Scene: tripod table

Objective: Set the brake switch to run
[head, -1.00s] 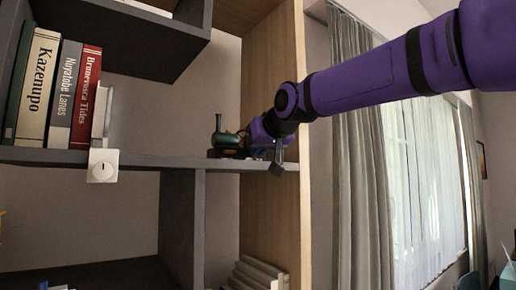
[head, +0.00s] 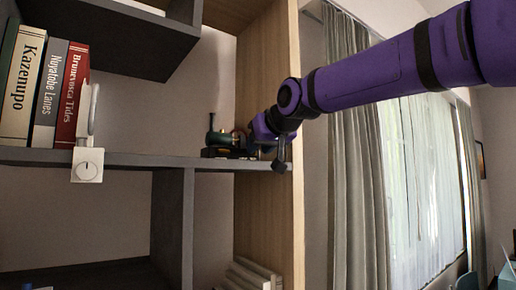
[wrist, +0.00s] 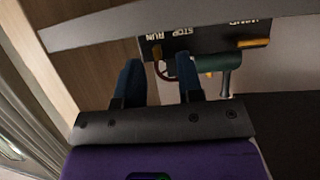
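A small dark device (head: 222,150) with a green part stands on the shelf, left of my gripper in the head view. The wrist view shows its dark panel (wrist: 207,42) with upside-down lettering reading STOP and RUN. A thin reddish-brown curved piece (wrist: 159,66) is near that lettering, roughly between my fingertips; whether it is the brake switch is unclear. A green cylinder with a handle (wrist: 222,64) is just right of my fingers. My gripper (wrist: 158,66) is open, its two blue fingers apart, close to the panel. I cannot tell whether it touches anything.
The grey shelf board (head: 125,159) carries books (head: 48,95) at the left. A white box with a dial (head: 88,165) sits on its front edge. A wooden side panel (head: 268,215) is close to my gripper, with curtains (head: 350,160) further right.

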